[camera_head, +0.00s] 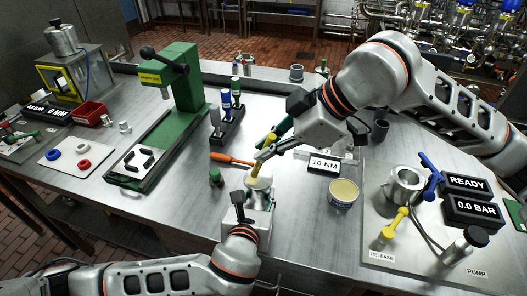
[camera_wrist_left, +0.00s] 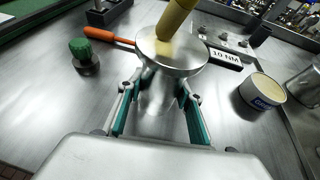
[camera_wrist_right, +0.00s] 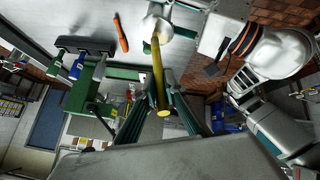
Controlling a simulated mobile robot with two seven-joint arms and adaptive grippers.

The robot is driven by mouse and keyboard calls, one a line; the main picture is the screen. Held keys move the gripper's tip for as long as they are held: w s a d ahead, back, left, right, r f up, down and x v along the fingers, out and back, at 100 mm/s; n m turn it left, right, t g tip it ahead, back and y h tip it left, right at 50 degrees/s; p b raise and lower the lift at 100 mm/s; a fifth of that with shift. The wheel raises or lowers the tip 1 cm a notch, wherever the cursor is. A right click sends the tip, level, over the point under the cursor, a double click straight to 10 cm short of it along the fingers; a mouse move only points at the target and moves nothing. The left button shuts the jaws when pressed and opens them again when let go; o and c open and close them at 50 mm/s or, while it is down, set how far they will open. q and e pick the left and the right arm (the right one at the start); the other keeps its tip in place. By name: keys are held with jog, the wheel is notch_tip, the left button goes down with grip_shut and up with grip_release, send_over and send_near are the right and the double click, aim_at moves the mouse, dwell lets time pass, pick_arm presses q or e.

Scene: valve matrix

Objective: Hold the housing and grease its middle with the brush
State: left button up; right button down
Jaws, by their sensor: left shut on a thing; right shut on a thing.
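The housing (camera_head: 262,183) is a round silver metal part with a wide flanged top. In the left wrist view the housing (camera_wrist_left: 158,93) stands between the fingers of my left gripper (camera_wrist_left: 160,108), which is shut on its body below the flange. My right gripper (camera_head: 268,150) is shut on the yellow brush (camera_head: 255,168) above the housing. In the left wrist view the brush (camera_wrist_left: 175,20) is tilted and its tip meets the middle of the housing's top. The brush also shows in the right wrist view (camera_wrist_right: 158,75). Whether grease lies under the tip is unclear.
An open grease tin (camera_head: 343,197) stands right of the housing. An orange-handled tool (camera_head: 230,159) and a green-topped part (camera_head: 216,177) lie close on the left. A green press (camera_head: 180,85) stands behind left. The pump panel (camera_head: 430,245) is at the right.

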jog(key=w+d, duration=0.1)
jog(key=w, duration=0.2)
jog(key=shift+w+d, duration=0.1)
jog(key=shift+d, duration=0.3)
jog(key=shift+s+a, duration=0.9)
jog(key=shift+s, duration=2.4)
jog(key=shift+w+d, duration=1.4)
jog(key=shift+w, duration=1.7)
notch_tip(320, 180, up, 8)
jog(key=shift+s, duration=0.1)
